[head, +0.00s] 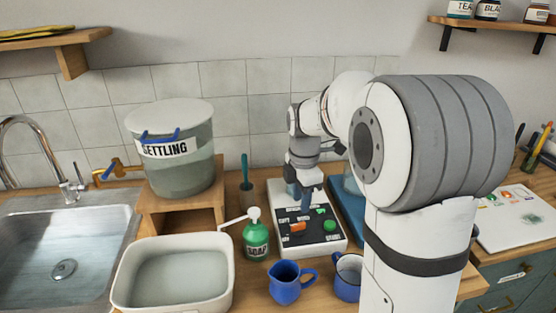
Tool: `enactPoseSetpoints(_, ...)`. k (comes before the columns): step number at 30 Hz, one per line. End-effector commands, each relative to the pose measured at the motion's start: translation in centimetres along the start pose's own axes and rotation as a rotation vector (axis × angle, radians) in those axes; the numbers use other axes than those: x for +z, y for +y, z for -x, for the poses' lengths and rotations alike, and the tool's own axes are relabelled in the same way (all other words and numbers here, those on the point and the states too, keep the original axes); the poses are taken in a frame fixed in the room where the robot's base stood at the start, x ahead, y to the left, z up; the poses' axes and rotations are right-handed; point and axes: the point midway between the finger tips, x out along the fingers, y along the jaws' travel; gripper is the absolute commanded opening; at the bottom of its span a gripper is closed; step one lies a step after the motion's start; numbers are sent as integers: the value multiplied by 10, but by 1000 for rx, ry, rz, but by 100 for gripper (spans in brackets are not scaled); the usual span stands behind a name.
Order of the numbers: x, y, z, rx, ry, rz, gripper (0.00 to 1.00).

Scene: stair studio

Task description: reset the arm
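My arm rises in the right half of the head view, its white and grey links hiding part of the counter. My gripper (304,198) points down over the rear part of a white box with a black control panel (315,241). Whether it touches the panel, and whether its fingers are open or shut, I cannot tell. The panel carries an orange switch or lever (297,227), a green round button (330,226), a small green part near the top and white lettering too small to read.
Left of the panel stand a green soap bottle (256,240) and a white basin (172,280). A blue jug (287,283) and a blue mug (347,275) stand in front. A tank labelled SETTLING (176,152) sits on a wooden stand. A sink (62,260) is far left.

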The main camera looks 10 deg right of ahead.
Motion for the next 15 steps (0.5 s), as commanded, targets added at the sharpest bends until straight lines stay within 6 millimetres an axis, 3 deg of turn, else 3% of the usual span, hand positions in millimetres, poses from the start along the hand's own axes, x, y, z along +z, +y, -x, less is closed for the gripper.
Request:
enactPoseSetpoints(5,-4,-17,8,20,-3,-131,33)
enactPoseSetpoints(15,-25,-112,26,128,32,-897,33)
